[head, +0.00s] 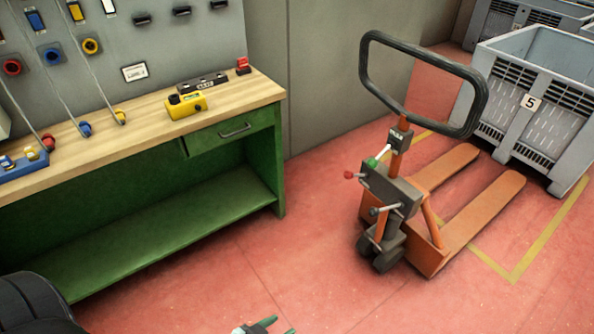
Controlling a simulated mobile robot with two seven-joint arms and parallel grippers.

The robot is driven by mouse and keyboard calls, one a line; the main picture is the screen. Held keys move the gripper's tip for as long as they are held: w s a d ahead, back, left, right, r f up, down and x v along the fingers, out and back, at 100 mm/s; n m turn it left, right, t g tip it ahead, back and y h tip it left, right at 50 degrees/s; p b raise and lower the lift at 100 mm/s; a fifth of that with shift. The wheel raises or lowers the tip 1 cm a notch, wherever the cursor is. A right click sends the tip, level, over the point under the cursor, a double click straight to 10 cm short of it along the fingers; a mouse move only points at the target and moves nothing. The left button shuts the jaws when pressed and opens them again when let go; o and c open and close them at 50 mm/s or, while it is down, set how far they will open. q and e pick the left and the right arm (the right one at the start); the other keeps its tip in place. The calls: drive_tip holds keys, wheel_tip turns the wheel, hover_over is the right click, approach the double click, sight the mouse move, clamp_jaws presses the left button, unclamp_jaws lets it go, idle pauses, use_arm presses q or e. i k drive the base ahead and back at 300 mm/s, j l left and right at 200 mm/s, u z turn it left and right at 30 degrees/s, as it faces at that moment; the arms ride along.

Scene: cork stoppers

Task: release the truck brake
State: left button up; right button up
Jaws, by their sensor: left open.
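An orange pallet truck (435,250) stands on the red floor at the right. Its black loop handle (480,95) is raised. Beside the column on its body are a lever with a red knob (348,175), one with a green knob (372,162) and a grey one with a dark knob (374,211). No label shows which lever is the brake. My left gripper (277,326) just enters at the bottom edge, its fingers open and apart from the truck, below and left of it. Most of it is cut off. My right gripper is out of view.
A green workbench (150,236) with a wooden top fills the left, carrying a yellow device (187,105). A grey crate (547,140) marked 5 stands beyond the forks. The floor between bench and truck is clear.

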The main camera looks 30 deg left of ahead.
sight(348, 174)
drive_tip(key=u, duration=0.45)
drive_tip(key=i+l+z, duration=0.35)
drive_tip(key=i+z, duration=0.3)
drive_tip(key=i, duration=0.3)
